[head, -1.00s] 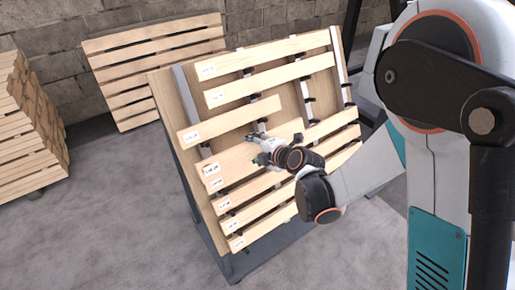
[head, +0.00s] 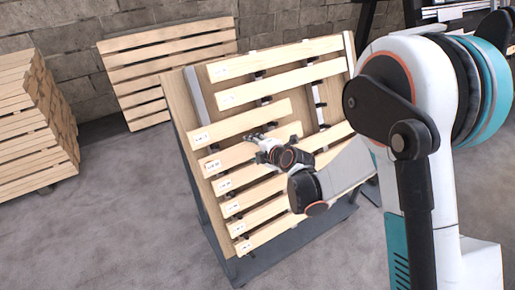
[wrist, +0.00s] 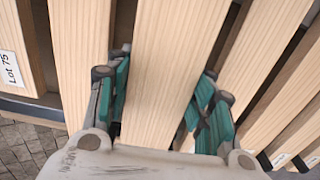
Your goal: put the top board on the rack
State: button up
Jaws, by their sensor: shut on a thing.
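My gripper (head: 256,140) is shut on a pale wooden board (wrist: 170,60), with one teal finger on each long edge in the wrist view. In the head view the board (head: 232,155) lies along the slanted rack, just below a shorter board (head: 240,122). Its left end carries a white label; my gripper and forearm hide part of its length. I cannot tell whether it rests on the rack or stands slightly off it. The rack (head: 180,100) is a tilted wooden panel on a dark base, bearing several labelled boards in parallel rows.
A tall stack of boards (head: 30,130) stands on the floor at the left. A slatted panel (head: 165,65) leans against the block wall behind. Neighbouring boards run close on both sides of my fingers; one label reads Lot 75 (wrist: 10,68). The floor at front left is clear.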

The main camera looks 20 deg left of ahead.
jog(key=shift+x, duration=1.7)
jog(key=shift+w+a+f, duration=0.1)
jog(key=shift+a, duration=0.05)
jog(key=shift+f, duration=0.1)
dwell(0.4)
jog(key=o, duration=1.3)
jog(key=v, duration=1.2)
